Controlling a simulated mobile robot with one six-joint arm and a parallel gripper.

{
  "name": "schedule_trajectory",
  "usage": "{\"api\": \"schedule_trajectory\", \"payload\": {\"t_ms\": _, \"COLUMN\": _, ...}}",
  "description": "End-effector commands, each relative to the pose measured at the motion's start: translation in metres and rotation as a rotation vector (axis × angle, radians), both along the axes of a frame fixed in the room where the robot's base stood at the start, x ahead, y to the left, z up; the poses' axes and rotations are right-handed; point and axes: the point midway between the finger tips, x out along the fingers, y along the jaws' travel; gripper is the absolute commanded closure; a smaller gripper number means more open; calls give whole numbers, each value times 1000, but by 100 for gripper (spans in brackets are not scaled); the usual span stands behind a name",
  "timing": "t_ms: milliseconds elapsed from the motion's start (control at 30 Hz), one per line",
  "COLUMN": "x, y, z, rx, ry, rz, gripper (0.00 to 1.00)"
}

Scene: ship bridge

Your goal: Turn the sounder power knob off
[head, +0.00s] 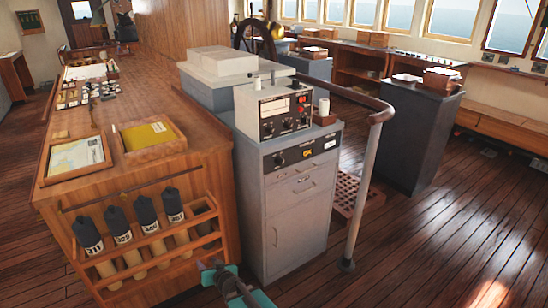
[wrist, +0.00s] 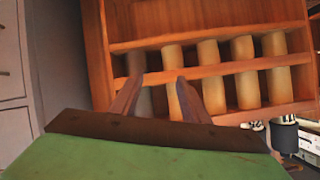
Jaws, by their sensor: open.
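The sounder (head: 275,110) appears to be the box with a pale dial face and a black lower panel. It stands on the grey cabinet (head: 295,210). Several small knobs show on its front panel; which one is the power knob, and its setting, is too small to tell. My gripper (head: 213,268) is low in front of the chart rack, well below and left of the sounder. In the wrist view my gripper (wrist: 160,82) is open, with nothing between its fingers. The sounder is not visible in the wrist view.
The wooden chart table's rack (head: 155,245) holds several dark-capped rolls just left of my gripper; rolls also show in the wrist view (wrist: 208,75). A curved handrail (head: 360,180) stands right of the cabinet.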

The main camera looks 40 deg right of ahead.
Motion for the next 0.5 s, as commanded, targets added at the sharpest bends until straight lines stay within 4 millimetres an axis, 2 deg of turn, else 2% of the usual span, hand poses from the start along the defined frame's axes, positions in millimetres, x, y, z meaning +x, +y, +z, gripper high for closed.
{"api": "schedule_trajectory", "payload": {"t_ms": 33, "x": 8, "y": -7, "z": 20, "rx": 6, "ry": -39, "rz": 13, "gripper": 58}}
{"api": "schedule_trajectory", "payload": {"t_ms": 200, "x": 28, "y": -24, "z": 76, "rx": 22, "ry": -158, "rz": 76, "gripper": 58}}
{"api": "schedule_trajectory", "payload": {"t_ms": 500, "x": 40, "y": -65, "z": 167, "rx": 16, "ry": -302, "rz": 186, "gripper": 58}}
